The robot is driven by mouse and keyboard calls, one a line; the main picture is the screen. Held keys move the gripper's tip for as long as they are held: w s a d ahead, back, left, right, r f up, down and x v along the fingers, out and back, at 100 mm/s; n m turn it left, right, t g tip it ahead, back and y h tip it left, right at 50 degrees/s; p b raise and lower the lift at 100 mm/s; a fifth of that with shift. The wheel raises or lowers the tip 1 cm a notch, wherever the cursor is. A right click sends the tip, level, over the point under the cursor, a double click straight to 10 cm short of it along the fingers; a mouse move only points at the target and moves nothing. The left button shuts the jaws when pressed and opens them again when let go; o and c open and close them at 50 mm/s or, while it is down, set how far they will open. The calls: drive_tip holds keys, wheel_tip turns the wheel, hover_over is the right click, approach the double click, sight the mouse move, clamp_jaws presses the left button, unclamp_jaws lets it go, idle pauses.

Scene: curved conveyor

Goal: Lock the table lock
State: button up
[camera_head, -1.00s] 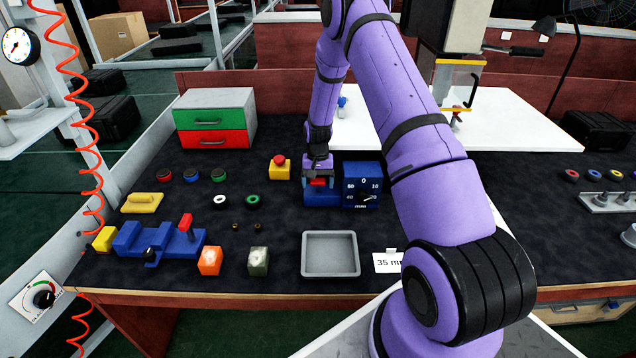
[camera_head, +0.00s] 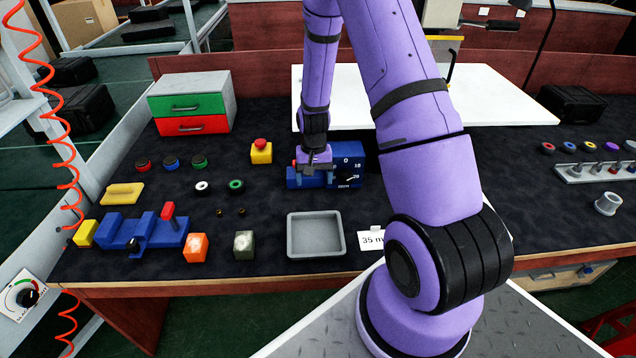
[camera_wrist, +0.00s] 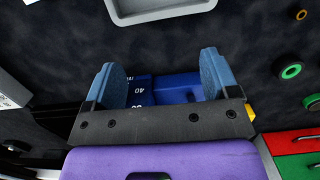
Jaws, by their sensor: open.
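A blue device (camera_head: 347,173) with a numbered dial marked mm stands at the middle of the dark table. A low blue block (camera_head: 299,180) adjoins its left side, with a small red part (camera_head: 294,163) showing at the block's left. I cannot tell for sure which part is the table lock. My gripper (camera_head: 316,167) is over the block, beside the dial. In the wrist view my gripper (camera_wrist: 162,80) has its two blue fingers wide apart, with the blue device (camera_wrist: 140,90) and block (camera_wrist: 182,88) beyond and between them. Whether the fingers touch anything is unclear.
A grey tray (camera_head: 316,252) and a 35 mm card (camera_head: 371,240) lie in front. A yellow box with a red button (camera_head: 261,152) stands left of the block. A blue fixture with a red lever (camera_head: 168,222) is at the left. A white board (camera_head: 490,100) lies behind.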

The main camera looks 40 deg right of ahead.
drive_tip(key=shift+s+a+r, duration=0.1)
drive_tip(key=shift+s+a, duration=0.1)
drive_tip(key=shift+s, duration=0.55)
drive_tip(key=shift+s+a+r, duration=0.1)
drive_tip(key=shift+s+a, duration=0.1)
drive_tip(key=shift+s, duration=0.5)
drive_tip(key=shift+c, duration=0.2)
